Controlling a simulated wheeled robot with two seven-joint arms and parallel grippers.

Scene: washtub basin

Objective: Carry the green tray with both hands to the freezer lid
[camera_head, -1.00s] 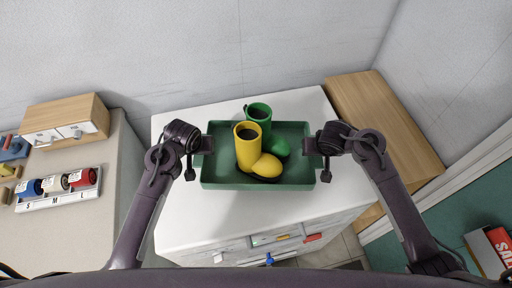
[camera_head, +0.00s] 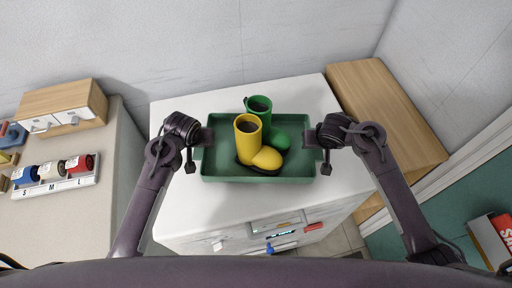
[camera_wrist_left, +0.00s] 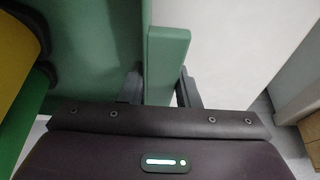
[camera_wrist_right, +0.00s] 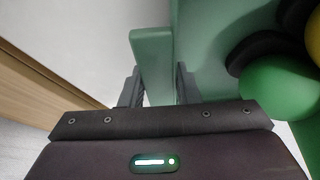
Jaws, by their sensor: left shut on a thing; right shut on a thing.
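The green tray (camera_head: 222,170) is over the white freezer top in the head view; I cannot tell whether it touches the surface. A yellow boot (camera_head: 247,140) and a green boot (camera_head: 260,106) stand in it. My left gripper (camera_head: 205,143) is shut on the tray's left wall, which shows between its fingers in the left wrist view (camera_wrist_left: 165,65). My right gripper (camera_head: 316,145) is shut on the right wall, seen between its fingers in the right wrist view (camera_wrist_right: 152,62). The white freezer lid (camera_head: 180,215) extends around the tray.
A beige counter (camera_head: 85,220) on the left holds a wooden drawer box (camera_head: 62,105) and a rack of coloured rolls (camera_head: 55,185). A wooden surface (camera_head: 385,110) adjoins the freezer's right side. A grey wall stands behind. A red and white box (camera_head: 492,240) is at lower right.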

